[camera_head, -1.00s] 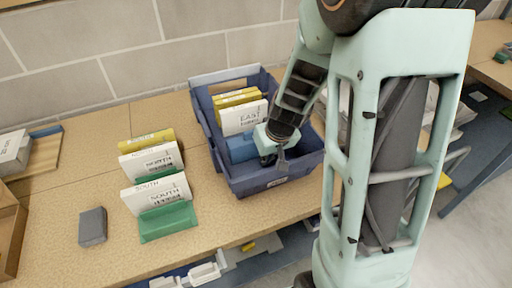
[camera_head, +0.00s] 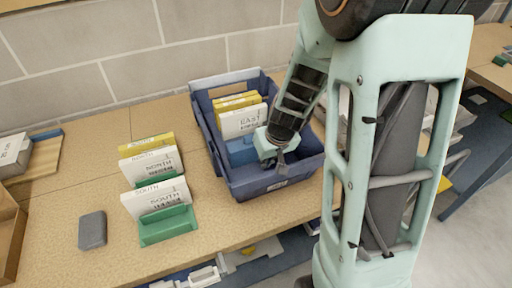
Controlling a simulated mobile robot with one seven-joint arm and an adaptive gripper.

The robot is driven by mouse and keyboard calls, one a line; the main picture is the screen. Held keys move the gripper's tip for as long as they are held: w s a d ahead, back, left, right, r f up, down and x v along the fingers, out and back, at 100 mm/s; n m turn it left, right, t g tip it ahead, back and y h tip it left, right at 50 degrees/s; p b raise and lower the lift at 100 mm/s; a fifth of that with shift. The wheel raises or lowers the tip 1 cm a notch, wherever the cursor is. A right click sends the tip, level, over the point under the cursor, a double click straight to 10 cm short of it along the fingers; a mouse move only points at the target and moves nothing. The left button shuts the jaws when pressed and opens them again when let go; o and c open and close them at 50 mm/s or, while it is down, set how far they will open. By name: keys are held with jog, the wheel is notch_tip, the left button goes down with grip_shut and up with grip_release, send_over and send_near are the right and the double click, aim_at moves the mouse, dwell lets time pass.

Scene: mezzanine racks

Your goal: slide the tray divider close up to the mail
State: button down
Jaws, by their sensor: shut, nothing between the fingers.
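The blue tray (camera_head: 301,168) stands on the wooden bench at the middle. Upright mail (camera_head: 243,122), yellow pieces behind a white one marked EAST, stands toward its back. A lighter blue divider (camera_head: 240,151) is in front of the mail, partly hidden by my gripper; I cannot tell whether it touches the mail. My gripper (camera_head: 281,167) is shut and empty. It points down into the tray at the right of the divider, in front of the mail; contact with the divider cannot be told.
Left of the tray stand mail marked NORTH (camera_head: 152,164) and mail marked SOUTH (camera_head: 157,194), with a green holder (camera_head: 168,226) in front. A grey block (camera_head: 92,230) lies at the front left. My arm hides the area right of the tray.

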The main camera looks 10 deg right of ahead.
jog(key=shift+w, duration=0.2)
jog(key=shift+w+a+p, duration=0.25)
jog(key=shift+w+p, duration=0.1)
jog(key=shift+w, duration=0.75)
jog(key=shift+w+a+p, duration=0.25)
jog(key=shift+w+p, duration=0.05)
jog(key=shift+w, duration=0.8)
jog(key=shift+w, duration=0.25)
jog(key=shift+w+a, duration=0.2)
jog(key=shift+w, duration=0.7)
jog(key=shift+w+a, duration=0.2)
jog(key=shift+w, duration=0.8)
dwell(1.4)
jog(key=shift+s+d, duration=0.15)
jog(key=shift+s, duration=0.65)
jog(key=shift+r, duration=0.15)
